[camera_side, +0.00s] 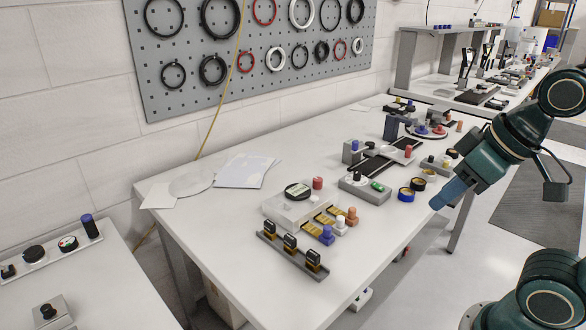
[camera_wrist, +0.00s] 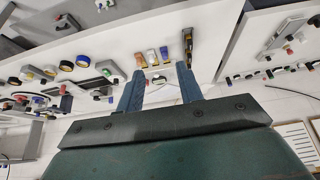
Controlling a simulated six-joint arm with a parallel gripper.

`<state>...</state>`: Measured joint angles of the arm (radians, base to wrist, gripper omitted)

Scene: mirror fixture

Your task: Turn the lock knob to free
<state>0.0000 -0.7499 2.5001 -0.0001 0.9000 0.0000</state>
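My gripper (camera_side: 440,200) is above the right edge of the white table, apart from everything on it. In the wrist view its two blue fingers (camera_wrist: 160,70) are spread with nothing held. A pale fixture box (camera_side: 288,210) with a round dark-rimmed dial (camera_side: 297,190) stands mid-table. A red knob (camera_side: 318,183) is beside the dial. Orange (camera_side: 351,217), white (camera_side: 340,226) and blue (camera_side: 327,237) knobs stand along its front side; orange (camera_wrist: 138,58), white (camera_wrist: 152,56) and blue (camera_wrist: 164,52) ones show beyond my fingers. I cannot tell which knob is the lock knob, or its turn.
A rail with three black-topped yellow pieces (camera_side: 290,251) lies in front of the box. The table's left end holds paper sheets (camera_side: 245,171) and free room.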

